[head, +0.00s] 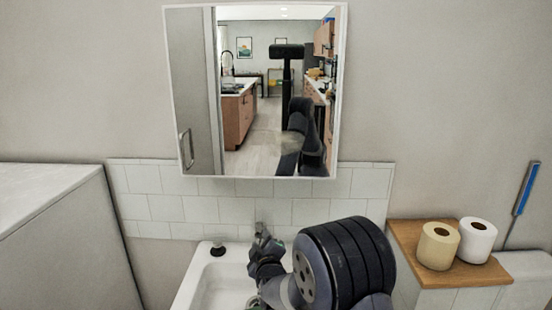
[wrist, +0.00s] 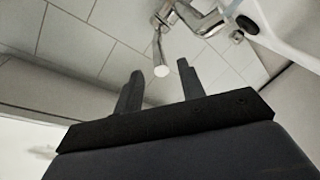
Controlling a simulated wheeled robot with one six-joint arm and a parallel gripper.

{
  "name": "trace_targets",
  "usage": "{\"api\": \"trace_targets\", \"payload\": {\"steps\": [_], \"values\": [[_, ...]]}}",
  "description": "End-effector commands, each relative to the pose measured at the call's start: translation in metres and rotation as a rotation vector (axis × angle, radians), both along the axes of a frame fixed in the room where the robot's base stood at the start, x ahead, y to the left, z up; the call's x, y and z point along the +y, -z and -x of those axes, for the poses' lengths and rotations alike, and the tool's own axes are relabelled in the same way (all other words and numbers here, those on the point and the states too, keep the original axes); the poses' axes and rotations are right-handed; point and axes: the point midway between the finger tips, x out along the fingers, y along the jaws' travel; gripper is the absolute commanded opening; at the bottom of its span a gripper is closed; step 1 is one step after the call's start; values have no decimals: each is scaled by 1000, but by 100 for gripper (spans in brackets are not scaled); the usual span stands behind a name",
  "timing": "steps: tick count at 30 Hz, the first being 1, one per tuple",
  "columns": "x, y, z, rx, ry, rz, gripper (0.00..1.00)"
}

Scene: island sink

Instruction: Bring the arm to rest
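My arm reaches out over the white sink (head: 205,275) in the head view, with its dark links covering the right part of the basin. The gripper's fingertips are hidden behind the arm there.
A mirror (head: 195,90) hangs above the sink and reflects my body and a kitchen. Two paper rolls (head: 438,246) (head: 477,240) stand on a wooden shelf (head: 410,235) at the right. A white cabinet (head: 60,235) stands at the left.

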Motion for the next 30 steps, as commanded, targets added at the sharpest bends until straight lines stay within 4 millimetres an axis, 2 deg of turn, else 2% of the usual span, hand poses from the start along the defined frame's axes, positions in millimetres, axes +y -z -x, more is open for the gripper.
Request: {"api": "trace_targets", "payload": {"steps": [9, 15, 30], "values": [[9, 4, -45, 1, 0, 1, 38], [12, 6, -61, 0, 0, 1, 38], [12, 8, -60, -16, 0, 2, 38]]}}
